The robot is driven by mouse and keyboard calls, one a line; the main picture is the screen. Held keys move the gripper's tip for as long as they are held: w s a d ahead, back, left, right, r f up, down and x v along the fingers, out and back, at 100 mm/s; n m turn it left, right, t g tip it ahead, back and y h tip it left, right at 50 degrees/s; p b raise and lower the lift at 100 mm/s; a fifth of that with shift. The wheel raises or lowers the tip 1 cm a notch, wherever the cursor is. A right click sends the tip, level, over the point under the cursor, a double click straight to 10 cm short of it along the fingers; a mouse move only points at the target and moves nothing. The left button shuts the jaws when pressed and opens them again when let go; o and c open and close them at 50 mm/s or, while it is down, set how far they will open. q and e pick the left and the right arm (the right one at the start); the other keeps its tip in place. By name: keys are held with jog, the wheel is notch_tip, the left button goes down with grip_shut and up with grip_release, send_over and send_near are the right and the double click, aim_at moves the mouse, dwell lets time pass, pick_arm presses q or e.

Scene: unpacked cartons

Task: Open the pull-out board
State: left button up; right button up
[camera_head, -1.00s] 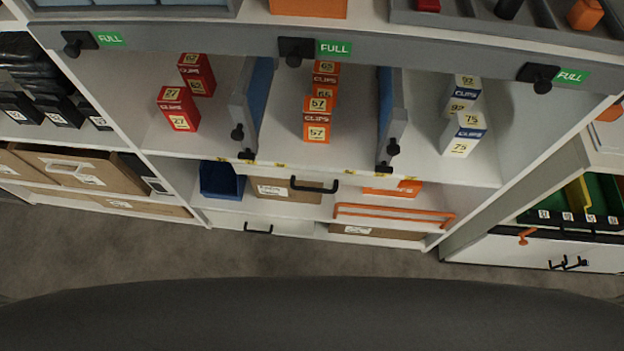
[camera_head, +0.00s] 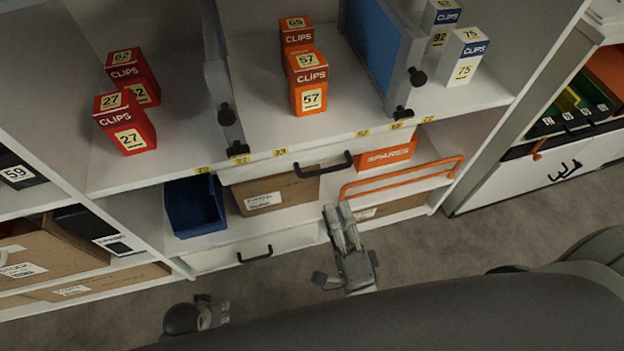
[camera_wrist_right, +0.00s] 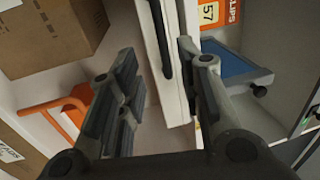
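The pull-out board (camera_head: 255,172) is a thin white panel just under the shelf with the clips boxes, with a black bar handle (camera_head: 323,166) on its front. It looks pushed in. My right gripper (camera_head: 338,212) is below and in front of the handle, apart from it in the head view. In the right wrist view my right gripper (camera_wrist_right: 165,85) is open and empty, with the white board (camera_wrist_right: 172,95) and its black handle (camera_wrist_right: 160,40) beyond and between its fingers. My left gripper (camera_head: 208,312) is low at the left, mostly hidden; its fingers are unclear.
An orange rail (camera_head: 400,178) fronts the lower shelf, near my right gripper. A blue bin (camera_head: 195,207) and a carton (camera_head: 275,192) stand below the board. A lower white drawer (camera_head: 215,260) has its own black handle. Grey floor lies open in front.

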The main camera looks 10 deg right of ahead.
aim_at(324, 169)
jog(key=w, duration=0.3)
jog(key=w+r, duration=0.1)
jog(key=w, duration=0.3)
jog(key=w+r, duration=0.1)
jog(key=w, duration=0.2)
jog(key=shift+w+a+r, duration=0.1)
jog(key=shift+w, duration=0.2)
jog(key=shift+c, duration=0.2)
grip_shut()
